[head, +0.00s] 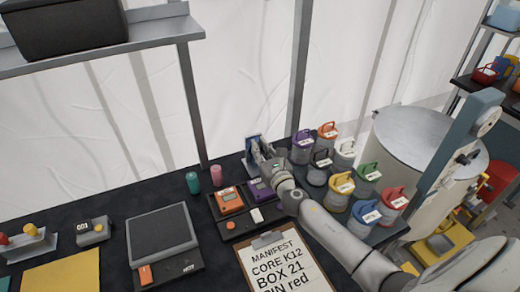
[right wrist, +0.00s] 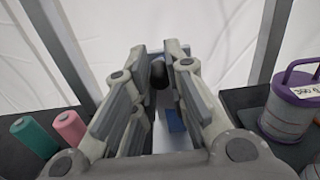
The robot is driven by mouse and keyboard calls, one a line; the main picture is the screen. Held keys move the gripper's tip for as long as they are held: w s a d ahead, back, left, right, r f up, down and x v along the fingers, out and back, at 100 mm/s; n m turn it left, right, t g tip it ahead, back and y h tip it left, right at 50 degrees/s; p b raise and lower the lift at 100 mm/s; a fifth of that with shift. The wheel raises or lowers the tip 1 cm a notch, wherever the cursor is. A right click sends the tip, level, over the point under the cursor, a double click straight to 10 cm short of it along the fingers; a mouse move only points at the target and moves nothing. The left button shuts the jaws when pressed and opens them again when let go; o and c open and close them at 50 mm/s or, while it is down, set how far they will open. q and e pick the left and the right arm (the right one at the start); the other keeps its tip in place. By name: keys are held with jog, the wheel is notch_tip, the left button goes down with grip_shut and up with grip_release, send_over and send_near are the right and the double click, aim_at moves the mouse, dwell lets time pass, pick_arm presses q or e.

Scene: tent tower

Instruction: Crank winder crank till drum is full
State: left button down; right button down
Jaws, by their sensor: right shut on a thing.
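The winder (head: 253,143) is a small blue-grey frame at the back edge of the dark table, near the tent wall. My right gripper (head: 262,158) reaches it from the right and covers much of it. In the right wrist view, my right gripper's fingers (right wrist: 164,62) are closed on the black knob (right wrist: 158,76) of the winder's crank. A blue part of the winder (right wrist: 175,121) shows below the knob, between the fingers. The drum and how full it is cannot be made out. My left gripper is not in view.
Several lidded jars with coloured handles, one yellow (head: 340,189), stand right of the winder. A green spool (head: 192,182) and a pink spool (head: 216,175) stand left. A manifest clipboard (head: 284,265), an orange device (head: 228,201) and a dark scale (head: 161,233) lie in front.

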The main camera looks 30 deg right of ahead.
jog(key=d+f+m+b, duration=0.1)
jog(key=m, duration=0.4)
jog(key=d+f+m+b, duration=0.1)
jog(key=d+m, duration=0.1)
jog(key=m, duration=0.4)
jog(key=d+f+m+b, duration=0.1)
jog(key=m, duration=0.5)
jog(key=shift+s+d+f+b, duration=0.15)
jog(key=shift+d+b, duration=0.1)
jog(key=shift+b, duration=0.15)
jog(key=m, duration=0.1)
jog(key=f+m, duration=0.1)
jog(key=m, duration=0.1)
jog(key=shift+f+m, duration=0.2)
jog(key=shift+m, duration=0.55)
jog(key=shift+f+m, duration=0.15)
jog(key=shift+m, duration=0.6)
jog(key=c, duration=1.4)
grip_release()
jog(key=shift+a+r, duration=0.1)
